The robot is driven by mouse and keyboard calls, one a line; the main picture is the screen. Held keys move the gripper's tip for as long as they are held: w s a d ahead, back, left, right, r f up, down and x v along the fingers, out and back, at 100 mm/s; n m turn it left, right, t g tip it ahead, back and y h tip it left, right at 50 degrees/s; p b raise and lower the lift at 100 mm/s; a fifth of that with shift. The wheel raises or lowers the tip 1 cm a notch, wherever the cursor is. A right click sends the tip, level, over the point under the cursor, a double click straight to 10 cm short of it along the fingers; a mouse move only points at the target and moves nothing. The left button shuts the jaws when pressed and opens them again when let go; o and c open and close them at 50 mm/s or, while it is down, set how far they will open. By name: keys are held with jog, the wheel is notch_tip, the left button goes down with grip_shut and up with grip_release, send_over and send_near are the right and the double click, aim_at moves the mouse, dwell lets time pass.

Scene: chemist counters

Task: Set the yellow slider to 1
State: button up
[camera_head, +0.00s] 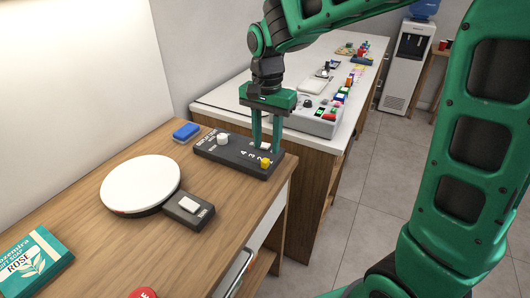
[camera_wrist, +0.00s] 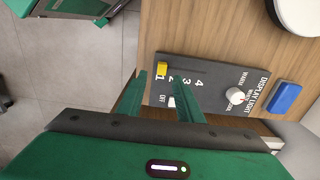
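The dark control panel (camera_head: 232,150) has a raised yellow slider (camera_head: 265,163) near its right end, beside a row of numbers. In the wrist view the yellow slider (camera_wrist: 162,69) stands level with the 1 mark, at the end of the row 4, 3, 2, 1. My gripper (camera_head: 267,150) is over this end of the panel, pointing down. Its two green fingers are apart with nothing between them. In the wrist view the gripper (camera_wrist: 158,75) has its fingertips close to the slider; I cannot tell whether either touches it.
The panel also carries a white knob (camera_head: 223,138) and a white switch (camera_wrist: 172,101). A blue block (camera_head: 186,131), a round white plate (camera_head: 140,184) with a small switch box (camera_head: 188,208), and a green box (camera_head: 34,262) share the wooden counter. A second counter stands behind.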

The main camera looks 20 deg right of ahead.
aim_at(268, 160)
notch_tip(268, 160, up, 5)
jog(key=shift+f, duration=0.1)
jog(key=shift+d, duration=0.15)
jog(key=s+d+f+n, duration=0.1)
jog(key=s+d, duration=1)
jog(key=d, duration=0.5)
jog(key=s+d+f, duration=0.2)
jog(key=s+d, duration=0.1)
jog(key=s, duration=0.4)
jog(key=s+d+f+n, duration=0.1)
jog(key=s+d+f, duration=0.2)
jog(key=s, duration=0.5)
jog(key=shift+s+d+n, duration=0.25)
jog(key=shift+n, duration=0.05)
